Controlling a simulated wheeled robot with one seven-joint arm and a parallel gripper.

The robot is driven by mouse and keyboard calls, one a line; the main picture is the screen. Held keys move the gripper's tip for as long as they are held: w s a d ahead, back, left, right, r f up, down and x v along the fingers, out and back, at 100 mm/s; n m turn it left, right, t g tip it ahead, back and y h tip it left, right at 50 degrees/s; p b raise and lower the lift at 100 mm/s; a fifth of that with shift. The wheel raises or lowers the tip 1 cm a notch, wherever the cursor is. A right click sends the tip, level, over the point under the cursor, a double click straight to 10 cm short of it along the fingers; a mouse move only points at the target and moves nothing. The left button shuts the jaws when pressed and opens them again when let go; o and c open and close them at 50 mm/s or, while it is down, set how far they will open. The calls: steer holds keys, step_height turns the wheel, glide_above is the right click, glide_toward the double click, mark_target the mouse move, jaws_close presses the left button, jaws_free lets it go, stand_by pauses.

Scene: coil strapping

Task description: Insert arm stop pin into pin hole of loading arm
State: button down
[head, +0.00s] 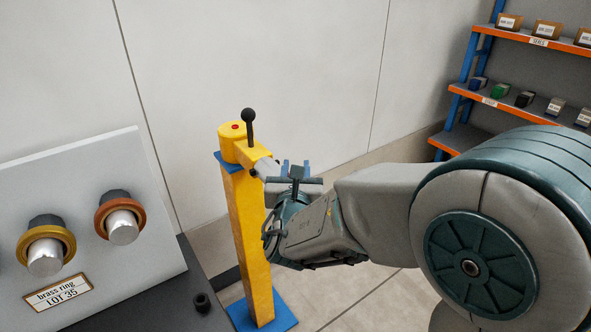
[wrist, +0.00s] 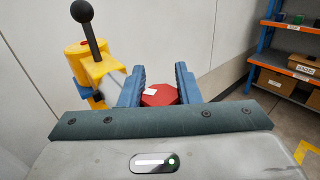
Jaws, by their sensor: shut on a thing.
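My gripper (wrist: 161,72) has its two blue fingers shut on a red, eight-sided piece (wrist: 160,95), which looks like the head of the arm stop pin. A small white mark shows on it. The pin's shank is not visible. The loading arm (head: 259,156) is at the top of a yellow post (head: 246,220), with a black ball-ended lever (head: 249,125). It also shows in the wrist view (wrist: 100,68), left of the fingers. In the head view my gripper (head: 295,165) is just right of the loading arm and partly covers it. I cannot see the pin hole.
A grey panel (head: 100,205) with brass rings on pegs stands at the left. A dark surface beside it bears a small black ring (head: 202,302). A shelf rack (head: 500,90) with boxes stands at the back right. A blue base plate (head: 283,312) carries the post.

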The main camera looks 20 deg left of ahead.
steer(key=c, duration=1)
jaws_free()
steer(key=shift+f, duration=0.1)
steer(key=b+v, duration=0.2)
steer(key=v, duration=1.2)
steer(key=w+d+f+m+g+h, duration=0.15)
steer(key=d+m+g+h, duration=0.35)
steer(key=d+m, duration=0.5)
steer(key=d+f+m+g+h, duration=0.25)
steer(key=d+m+h, duration=0.4)
steer(key=d, duration=0.65)
steer(key=s+d+f+m+g+y, duration=0.2)
steer(key=s+m+g+y, duration=0.1)
steer(key=m, duration=0.8)
steer(key=s+d+f+m+g+y, duration=0.2)
steer(key=s+f+m+g+y, duration=0.1)
steer(key=m, duration=0.8)
steer(key=s+g+y, duration=0.1)
steer(key=s, duration=0.1)
steer(key=shift+s+y, duration=0.35)
